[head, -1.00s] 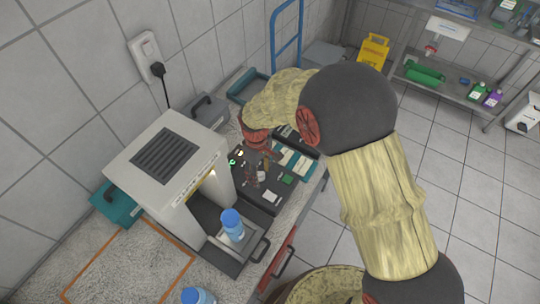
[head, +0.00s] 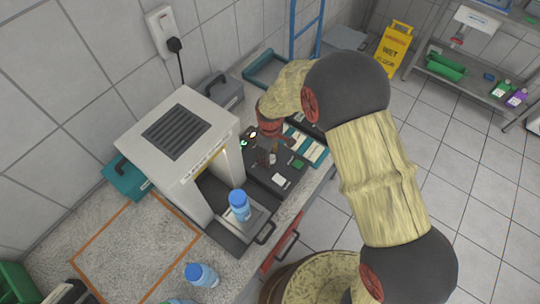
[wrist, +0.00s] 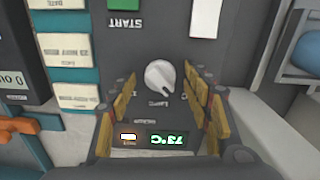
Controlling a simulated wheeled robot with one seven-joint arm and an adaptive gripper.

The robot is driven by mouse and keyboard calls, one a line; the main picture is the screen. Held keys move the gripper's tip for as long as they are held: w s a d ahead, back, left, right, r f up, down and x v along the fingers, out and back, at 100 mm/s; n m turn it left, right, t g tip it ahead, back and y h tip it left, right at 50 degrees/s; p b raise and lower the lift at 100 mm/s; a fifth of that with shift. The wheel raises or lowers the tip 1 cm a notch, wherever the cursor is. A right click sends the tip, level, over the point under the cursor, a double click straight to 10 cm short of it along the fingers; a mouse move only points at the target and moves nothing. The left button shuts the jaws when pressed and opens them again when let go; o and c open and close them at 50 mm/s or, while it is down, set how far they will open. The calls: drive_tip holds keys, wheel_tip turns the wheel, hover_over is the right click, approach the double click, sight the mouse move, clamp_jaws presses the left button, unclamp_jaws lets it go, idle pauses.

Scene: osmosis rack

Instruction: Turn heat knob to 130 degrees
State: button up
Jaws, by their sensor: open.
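The heat knob (wrist: 160,76) is a round, light grey dial with a raised grip bar, on the dark control panel (head: 264,178). In the wrist view my gripper (wrist: 161,84) is open, with one finger to each side of the knob and visible gaps between. I cannot tell how deep the fingertips reach. A green temperature display (wrist: 168,140) appears upside down below the knob; it seems to read about 73 °C. In the head view my gripper (head: 268,148) hangs over the panel, and the knob is too small to make out there.
A green START button (wrist: 123,28) and a white button (wrist: 206,18) sit on the panel. The white machine (head: 180,150) stands beside the panel, with a blue-capped bottle (head: 239,206) at its opening. Teal trays with labels (wrist: 70,46) lie alongside.

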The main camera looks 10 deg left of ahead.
drive_tip(key=shift+f, duration=0.1)
drive_tip(key=shift+c, duration=0.9)
drive_tip(key=c, duration=1)
drive_tip(key=shift+m, duration=0.3)
drive_tip(key=m, duration=0.3)
drive_tip(key=shift+m, duration=2.5)
drive_tip(key=o, duration=1.2)
